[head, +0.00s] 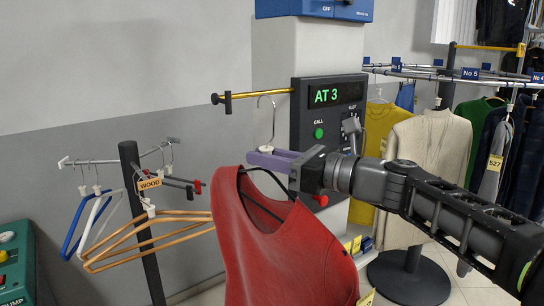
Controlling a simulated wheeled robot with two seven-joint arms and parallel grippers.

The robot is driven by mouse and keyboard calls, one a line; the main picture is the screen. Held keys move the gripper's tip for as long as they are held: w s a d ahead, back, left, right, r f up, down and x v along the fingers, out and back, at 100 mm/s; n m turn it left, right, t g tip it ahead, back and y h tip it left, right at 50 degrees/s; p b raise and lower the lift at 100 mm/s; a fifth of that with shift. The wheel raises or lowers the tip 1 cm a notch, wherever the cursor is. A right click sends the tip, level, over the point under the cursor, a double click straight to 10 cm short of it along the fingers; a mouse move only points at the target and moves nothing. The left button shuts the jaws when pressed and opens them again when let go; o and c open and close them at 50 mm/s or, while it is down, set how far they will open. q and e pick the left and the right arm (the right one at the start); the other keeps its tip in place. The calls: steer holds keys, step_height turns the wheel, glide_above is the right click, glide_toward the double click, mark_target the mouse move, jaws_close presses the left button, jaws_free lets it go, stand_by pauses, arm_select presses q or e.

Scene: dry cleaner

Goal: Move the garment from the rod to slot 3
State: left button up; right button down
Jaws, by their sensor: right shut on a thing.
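A red sleeveless garment (285,250) hangs from a hanger with a metal hook (273,115). My right gripper (262,160), with purple fingers, is shut on the white neck of this hanger, below the hook. The top of the hook is at about the height of a short brass rod (258,93); I cannot tell whether it touches the rod. The rod has a black end stop at its left. A dark control panel (332,115) beside it reads "AT 3". No plate marked 3 is readable on the rail. My left gripper is not in view.
A hanger stand (142,215) with blue, white and wooden hangers stands at the left. A green machine (15,260) is at the left edge. A rail (425,75) with numbered plates and several garments is at the right, behind my right arm.

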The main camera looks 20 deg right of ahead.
steer(key=shift+w+d+f, duration=0.15)
steer(key=shift+w, duration=0.2)
steer(key=shift+s, duration=0.3)
steer(key=shift+s+d+b, duration=0.1)
steer(key=shift+s+d, duration=0.15)
steer(key=shift+s, duration=0.4)
steer(key=shift+s+d+b, duration=0.15)
steer(key=shift+s+d, duration=0.15)
steer(key=shift+s, duration=0.35)
steer(key=shift+s+d+b, duration=0.1)
steer(key=shift+s+d, duration=0.15)
steer(key=shift+s, duration=0.4)
